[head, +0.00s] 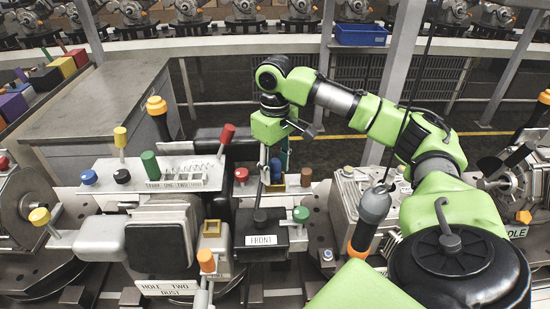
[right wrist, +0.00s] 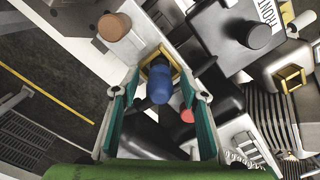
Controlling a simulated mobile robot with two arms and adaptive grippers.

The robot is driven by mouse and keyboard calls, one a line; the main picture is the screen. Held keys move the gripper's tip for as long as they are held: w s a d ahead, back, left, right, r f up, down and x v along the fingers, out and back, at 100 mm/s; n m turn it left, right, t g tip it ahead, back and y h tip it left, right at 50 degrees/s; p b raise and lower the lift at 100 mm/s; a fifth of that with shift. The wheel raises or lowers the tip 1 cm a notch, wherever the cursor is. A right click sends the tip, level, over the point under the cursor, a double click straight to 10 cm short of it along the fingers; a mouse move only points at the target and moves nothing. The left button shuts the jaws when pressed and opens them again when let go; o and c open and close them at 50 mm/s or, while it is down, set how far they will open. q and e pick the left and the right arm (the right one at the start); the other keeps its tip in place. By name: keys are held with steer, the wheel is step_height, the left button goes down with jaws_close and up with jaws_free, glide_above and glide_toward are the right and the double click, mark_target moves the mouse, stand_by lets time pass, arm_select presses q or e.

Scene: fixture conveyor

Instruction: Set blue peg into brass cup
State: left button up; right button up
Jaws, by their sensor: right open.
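The blue peg (head: 276,168) stands between the fingers of my right gripper (head: 274,173) in the head view. In the right wrist view the blue peg (right wrist: 159,85) has its far end at a square brass cup (right wrist: 147,68), and it appears to sit inside the cup's rim. The fingers of my right gripper (right wrist: 161,90) are spread, with teal pads on either side of the peg and a gap to each side. How deep the peg sits is hidden. My left gripper is not in view.
A brown peg (head: 306,176) and a red knob (head: 241,174) stand close on either side. A black block marked FRONT (head: 261,240) is in front. Another square brass cup (head: 212,228) lies to the left, near an orange-topped handle (head: 206,261).

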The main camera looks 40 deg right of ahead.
step_height(320, 180, up, 11)
steer(key=shift+w+r, duration=0.1)
stand_by(0.3)
